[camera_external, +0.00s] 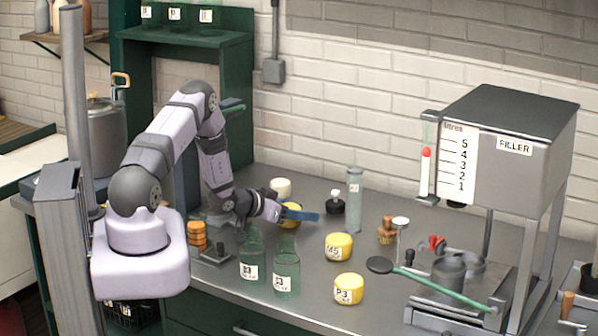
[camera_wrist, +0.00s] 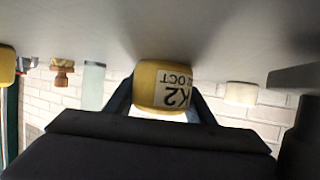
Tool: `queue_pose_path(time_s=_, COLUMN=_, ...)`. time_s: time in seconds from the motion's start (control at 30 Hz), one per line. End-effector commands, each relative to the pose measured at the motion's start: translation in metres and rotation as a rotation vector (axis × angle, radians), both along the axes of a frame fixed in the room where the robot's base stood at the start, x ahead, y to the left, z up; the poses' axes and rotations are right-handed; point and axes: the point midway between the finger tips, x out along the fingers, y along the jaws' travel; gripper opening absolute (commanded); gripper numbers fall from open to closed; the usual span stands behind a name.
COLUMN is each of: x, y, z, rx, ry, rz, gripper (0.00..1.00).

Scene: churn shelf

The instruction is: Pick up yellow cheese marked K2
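The yellow cheese marked K2 (camera_wrist: 163,85) sits in the middle of the wrist view, which is upside down. Its label reads K2 with "OCT" on the line beside it. My gripper (camera_external: 291,214) is at this cheese, low over the counter, with a blue finger across its front. In the external view the cheese (camera_external: 289,209) is partly hidden by that finger and its label does not show. In the wrist view the dark fingers of my gripper (camera_wrist: 162,98) are on both sides of the cheese, close to it. I cannot tell whether they press on it.
Yellow cheeses marked P3 (camera_external: 348,289) and apparently M5 (camera_external: 339,247) stand to the right. Green jars (camera_external: 286,268) stand in front of my gripper. A white cheese (camera_external: 281,187), a dark-based stamp (camera_external: 335,204) and a tall glass cylinder (camera_external: 354,188) are behind. The filler (camera_external: 510,140) stands right.

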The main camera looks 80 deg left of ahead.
Motion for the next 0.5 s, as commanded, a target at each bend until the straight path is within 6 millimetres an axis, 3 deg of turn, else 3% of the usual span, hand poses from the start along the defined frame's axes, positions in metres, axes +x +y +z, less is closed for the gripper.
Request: queue_pose_path(time_s=0.5, x=0.0004, y=0.0005, z=0.0058, rx=0.002, ry=-0.002, rz=0.0, gripper=0.23)
